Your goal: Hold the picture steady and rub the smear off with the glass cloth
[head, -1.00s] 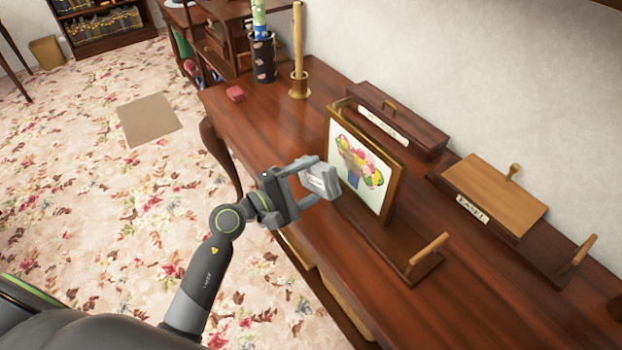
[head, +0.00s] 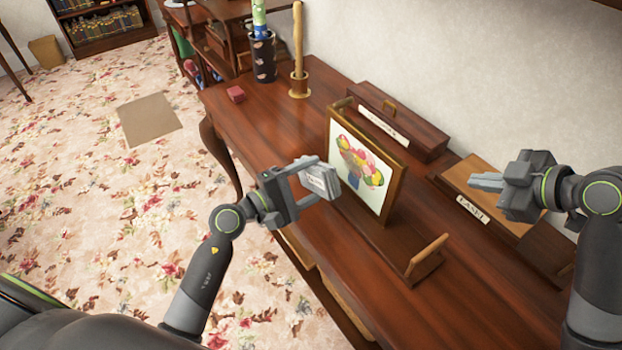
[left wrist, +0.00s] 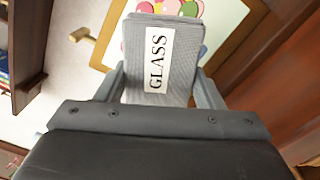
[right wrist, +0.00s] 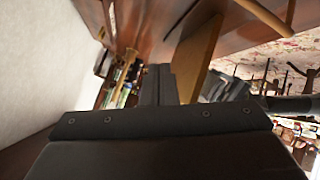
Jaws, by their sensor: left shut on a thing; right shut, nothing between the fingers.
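My left gripper (head: 322,180) is shut on the grey glass cloth (head: 318,182), a folded pad with a white label. In the left wrist view the cloth (left wrist: 185,75) reads GLASS and covers part of the picture (left wrist: 225,20). The cloth is in front of the picture; I cannot tell whether they touch. My right gripper (head: 474,182) is shut and empty, right of the picture, above the labelled wooden rack.
A wooden rack (head: 535,248) labelled EASEL lies along the wall. A dark box (head: 425,137) with a label is behind the picture. A red block (head: 235,94), a wooden post in a holder (head: 299,60) and a dark pot (head: 262,60) stand at the far end.

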